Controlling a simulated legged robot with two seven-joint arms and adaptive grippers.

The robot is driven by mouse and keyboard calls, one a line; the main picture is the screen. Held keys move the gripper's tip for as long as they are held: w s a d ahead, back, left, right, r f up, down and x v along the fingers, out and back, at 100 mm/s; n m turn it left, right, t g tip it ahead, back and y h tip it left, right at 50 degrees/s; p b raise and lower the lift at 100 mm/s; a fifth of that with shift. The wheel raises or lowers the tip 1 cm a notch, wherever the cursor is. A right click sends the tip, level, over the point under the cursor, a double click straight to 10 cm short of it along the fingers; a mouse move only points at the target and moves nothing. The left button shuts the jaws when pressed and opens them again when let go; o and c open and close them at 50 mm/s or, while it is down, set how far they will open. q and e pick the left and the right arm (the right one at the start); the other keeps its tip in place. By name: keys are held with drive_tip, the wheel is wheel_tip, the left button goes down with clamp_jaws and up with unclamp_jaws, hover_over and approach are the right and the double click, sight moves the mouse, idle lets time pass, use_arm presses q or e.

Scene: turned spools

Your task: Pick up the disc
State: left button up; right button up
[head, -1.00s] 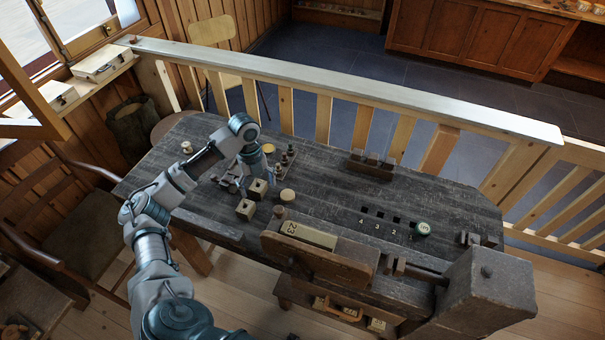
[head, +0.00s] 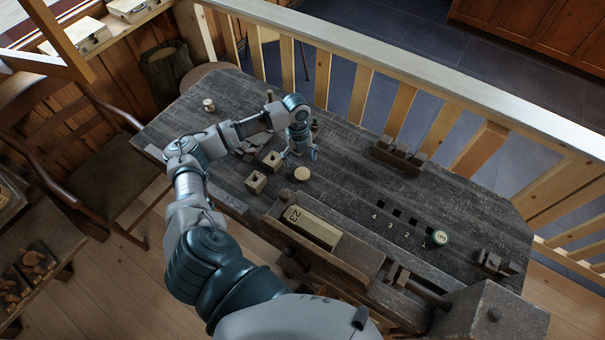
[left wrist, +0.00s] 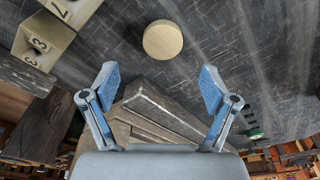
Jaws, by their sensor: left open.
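The disc (head: 302,174) is a pale round wooden piece lying flat on the dark worktable (head: 340,215). It also shows whole in the left wrist view (left wrist: 162,40), at the upper middle, beyond and between the spread fingertips. My left gripper (head: 299,153) is just behind the disc in the head view, pointing down, apart from it. In the left wrist view its two blue fingers (left wrist: 160,82) are wide apart with nothing between them. My right gripper is not in view.
Two pale blocks with holes, one at the left (head: 256,181) and one behind it (head: 273,160), stand near the disc. A wooden vise with a box marked 23 (head: 312,226) is in front. A green-rimmed round piece (head: 440,237) lies right, beside numbered square holes. The table's right middle is mostly clear.

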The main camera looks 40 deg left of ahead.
sight(302, 173)
use_arm(q)
drive_tip(key=f, duration=0.6)
drive_tip(key=shift+d+f, duration=0.4)
drive_tip(key=c, duration=1)
